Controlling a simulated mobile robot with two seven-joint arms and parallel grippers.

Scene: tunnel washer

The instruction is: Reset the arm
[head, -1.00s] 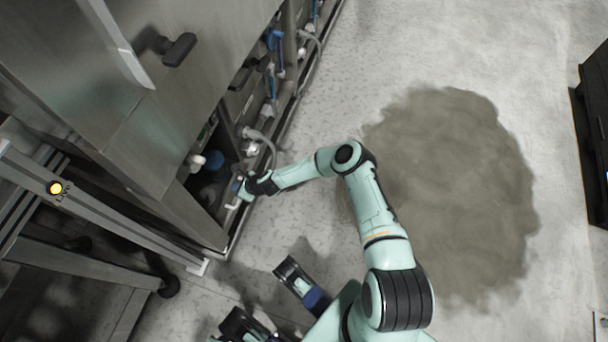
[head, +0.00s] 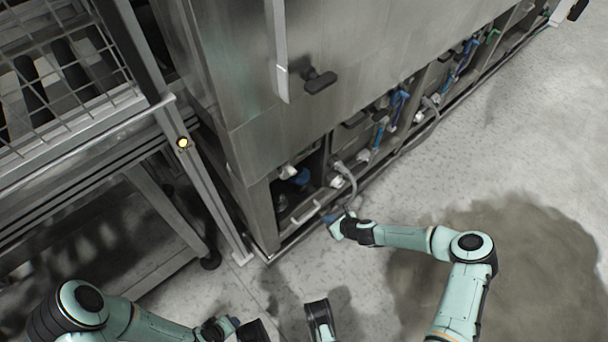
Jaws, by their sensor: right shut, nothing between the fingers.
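My right arm comes in from the right, bent at the elbow. Its gripper (head: 337,226) is shut and empty, low in front of the washer's (head: 300,105) open lower bay. It is close to the bay's bottom edge and hoses; I cannot tell whether it touches them. My left arm comes in from the lower left. Its gripper (head: 222,328) is at the bottom edge, small and partly cut off, so its fingers cannot be made out.
Valves with blue handles (head: 381,130) and a grey hose (head: 348,176) line the washer's lower side. A metal frame with a wire-mesh rack (head: 62,75) stands at the left. A dark patch (head: 545,255) covers the floor at the right. The upper-right floor is clear.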

